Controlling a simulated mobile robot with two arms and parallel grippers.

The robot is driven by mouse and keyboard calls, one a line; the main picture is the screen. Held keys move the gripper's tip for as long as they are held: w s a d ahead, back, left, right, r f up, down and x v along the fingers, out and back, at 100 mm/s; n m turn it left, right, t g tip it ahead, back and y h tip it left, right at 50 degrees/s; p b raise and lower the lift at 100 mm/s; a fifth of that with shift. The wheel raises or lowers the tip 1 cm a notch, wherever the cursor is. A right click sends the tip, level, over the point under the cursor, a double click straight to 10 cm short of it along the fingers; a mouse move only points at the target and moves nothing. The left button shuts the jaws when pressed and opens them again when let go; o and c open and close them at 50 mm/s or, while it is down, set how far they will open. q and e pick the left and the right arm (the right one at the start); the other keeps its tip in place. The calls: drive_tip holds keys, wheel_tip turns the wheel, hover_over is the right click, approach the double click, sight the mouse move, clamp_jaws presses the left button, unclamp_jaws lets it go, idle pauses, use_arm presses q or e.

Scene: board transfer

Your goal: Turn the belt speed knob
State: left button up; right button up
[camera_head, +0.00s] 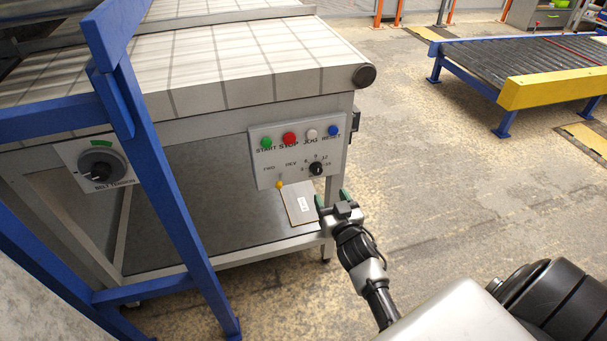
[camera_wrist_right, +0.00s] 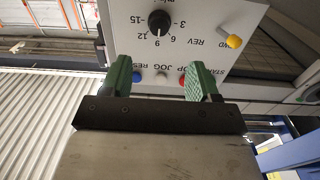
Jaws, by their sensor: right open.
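The belt speed knob (camera_head: 316,169) is a small black dial on a white control panel (camera_head: 262,171) on the conveyor's side, with numbers around it. It also shows in the right wrist view (camera_wrist_right: 159,20), with its white mark toward the 9, and the panel appears upside down there. My right gripper (camera_head: 333,201) is below and to the right of the knob in the head view. Its green fingers (camera_wrist_right: 160,82) are apart with nothing between them, and the knob shows beyond them, untouched. My left gripper is not in view.
The panel also has green, red, white and blue buttons (camera_head: 331,130) and a yellow lever (camera_head: 279,184). A larger belt tension knob (camera_head: 101,168) sits at left. Blue frame posts (camera_head: 160,180) stand at left. The floor at right (camera_head: 450,190) is open.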

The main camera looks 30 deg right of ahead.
sight(318, 172)
drive_tip(key=b+x, duration=0.1)
drive_tip(key=x, duration=0.7)
drive_tip(key=shift+w+d+b, duration=0.1)
drive_tip(key=shift+w+b, duration=0.15)
drive_tip(key=shift+b, duration=0.15)
drive_tip(key=shift+x, duration=0.8)
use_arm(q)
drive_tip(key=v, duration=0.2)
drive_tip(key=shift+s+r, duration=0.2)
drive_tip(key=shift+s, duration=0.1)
use_arm(e)
drive_tip(key=shift+c, duration=0.3)
drive_tip(key=c, duration=0.8)
drive_tip(key=shift+c, duration=0.2)
